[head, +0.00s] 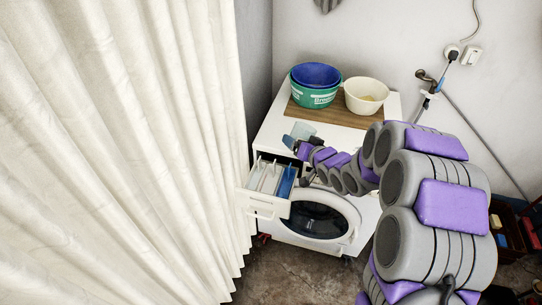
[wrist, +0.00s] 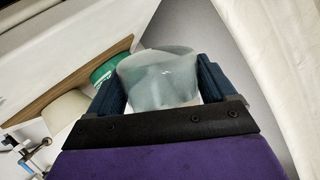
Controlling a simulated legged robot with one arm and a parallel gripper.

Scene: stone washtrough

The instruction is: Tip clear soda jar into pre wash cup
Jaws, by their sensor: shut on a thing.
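The clear soda jar (wrist: 160,78) looks pale grey-blue and see-through; in the wrist view it sits between the two dark blue fingers of my gripper (wrist: 166,88). In the head view the jar (head: 303,131) is above the front left of the washing machine's top, with my gripper (head: 296,142) shut on it. It is behind and above the pulled-out detergent drawer (head: 266,210). The drawer has white compartments (head: 268,178) at left and middle and a blue one (head: 287,182) at right. I cannot tell which is the pre wash cup. The jar's contents are unclear.
The white washing machine (head: 325,240) has a round door. On its top, a wooden board (head: 333,115) carries a green tub (head: 315,97) with a blue basin (head: 315,74) and a cream bowl (head: 367,95). A cream curtain (head: 120,150) hangs close left of the drawer.

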